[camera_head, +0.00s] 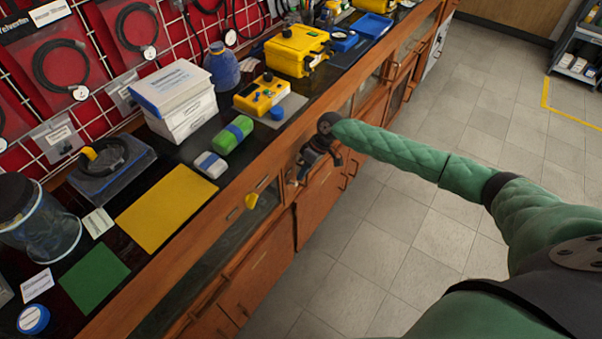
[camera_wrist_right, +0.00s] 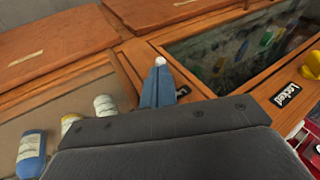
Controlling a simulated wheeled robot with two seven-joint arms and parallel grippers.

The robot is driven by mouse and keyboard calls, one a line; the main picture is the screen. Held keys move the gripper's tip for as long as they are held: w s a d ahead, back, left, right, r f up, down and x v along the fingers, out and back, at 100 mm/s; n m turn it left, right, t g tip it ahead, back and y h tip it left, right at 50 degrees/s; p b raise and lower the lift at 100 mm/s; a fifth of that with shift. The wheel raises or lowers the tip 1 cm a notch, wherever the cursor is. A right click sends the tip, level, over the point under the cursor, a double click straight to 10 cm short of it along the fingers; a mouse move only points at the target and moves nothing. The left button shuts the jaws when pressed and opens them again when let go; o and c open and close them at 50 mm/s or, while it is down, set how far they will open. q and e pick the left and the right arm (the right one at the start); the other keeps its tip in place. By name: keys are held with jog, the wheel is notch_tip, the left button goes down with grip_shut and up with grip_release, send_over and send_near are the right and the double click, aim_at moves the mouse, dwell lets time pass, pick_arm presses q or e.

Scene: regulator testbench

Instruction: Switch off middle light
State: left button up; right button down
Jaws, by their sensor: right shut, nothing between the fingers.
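No light or light switch can be made out clearly in either view. A yellow box with small blue and red controls (camera_head: 262,95) sits on the dark bench top in the head view; its details are too small to tell. My right gripper (camera_head: 298,177) is beside the wooden cabinet front, below and right of the yellow box, apart from it. It is shut and empty. In the right wrist view its closed fingers (camera_wrist_right: 160,82) point toward wooden panels. My left gripper is not in view.
A larger yellow case (camera_head: 297,50), a green-blue sponge-like block (camera_head: 233,134), a white-blue block (camera_head: 210,164) and white boxes (camera_head: 175,95) crowd the bench. A "Locked" label (camera_wrist_right: 286,95) shows. Open tiled floor lies right.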

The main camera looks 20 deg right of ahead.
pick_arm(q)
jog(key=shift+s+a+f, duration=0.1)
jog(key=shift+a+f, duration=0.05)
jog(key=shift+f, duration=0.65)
pick_arm(e)
jog(key=shift+x, duration=0.75)
jog(key=shift+f, duration=0.1)
pick_arm(q)
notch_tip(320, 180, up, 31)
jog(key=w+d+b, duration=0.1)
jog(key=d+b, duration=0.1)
jog(key=b, duration=0.5)
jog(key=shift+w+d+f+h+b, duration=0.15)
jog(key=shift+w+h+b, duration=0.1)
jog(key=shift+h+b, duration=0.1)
pick_arm(e)
jog(key=f+t+y, duration=0.1)
jog(key=t, duration=0.1)
jog(key=s+d+f+n+t+y, duration=0.1)
jog(key=y, duration=0.1)
jog(key=shift+s+n+t+y, duration=0.15)
jog(key=shift+n+t+y, duration=0.15)
jog(key=shift+t, duration=0.1)
